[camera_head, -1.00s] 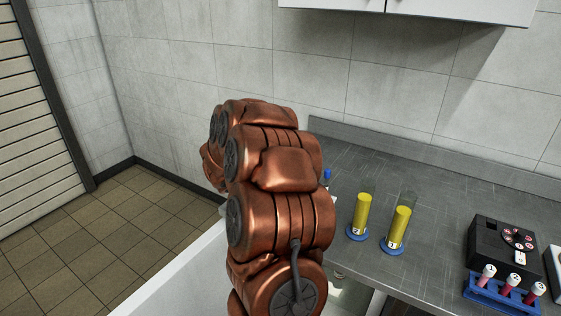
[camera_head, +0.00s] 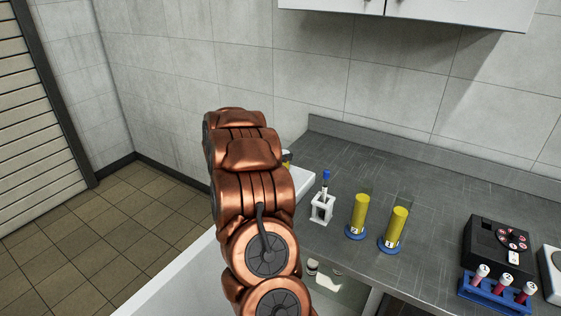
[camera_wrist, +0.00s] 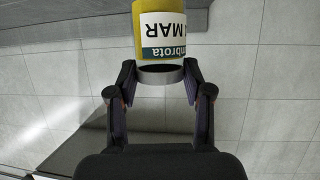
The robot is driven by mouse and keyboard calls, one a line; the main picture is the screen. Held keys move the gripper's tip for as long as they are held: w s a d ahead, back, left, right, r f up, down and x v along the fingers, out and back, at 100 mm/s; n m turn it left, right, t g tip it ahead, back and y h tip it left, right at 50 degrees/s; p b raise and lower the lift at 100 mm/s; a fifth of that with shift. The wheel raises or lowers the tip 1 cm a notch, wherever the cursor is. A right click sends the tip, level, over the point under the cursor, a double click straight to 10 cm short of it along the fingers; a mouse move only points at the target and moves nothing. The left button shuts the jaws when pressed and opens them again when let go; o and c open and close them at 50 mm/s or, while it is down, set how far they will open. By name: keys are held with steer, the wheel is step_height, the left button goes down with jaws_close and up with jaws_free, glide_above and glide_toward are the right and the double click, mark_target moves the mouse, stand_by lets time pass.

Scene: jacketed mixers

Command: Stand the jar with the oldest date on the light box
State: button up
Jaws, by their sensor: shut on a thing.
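In the wrist view my gripper (camera_wrist: 158,78) is shut on a jar (camera_wrist: 162,14) with yellow contents and a grey lid between the fingers. Its label appears upside down and shows "MAR" and part of a word, "mbrota"; the rest is out of frame. In the head view my arm hides the gripper and most of the jar. A small yellow patch (camera_head: 287,155), likely the jar, shows past the arm. Below it is a white flat-topped thing (camera_head: 302,183), possibly the light box, mostly hidden. Whether the jar touches it cannot be told.
A white holder (camera_head: 322,209) with a blue-topped item stands right of the white thing. Two yellow cylinders on blue bases (camera_head: 358,216) (camera_head: 395,228) are further right. A black device (camera_head: 497,245) and a blue tube rack (camera_head: 496,290) are at the right. The back of the bench is clear.

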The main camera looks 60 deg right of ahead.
steer(key=shift+f+p, duration=0.35)
steer(key=shift+f, duration=1.15)
steer(key=shift+f, duration=0.2)
steer(key=o, duration=1.3)
steer(key=shift+c, duration=0.2)
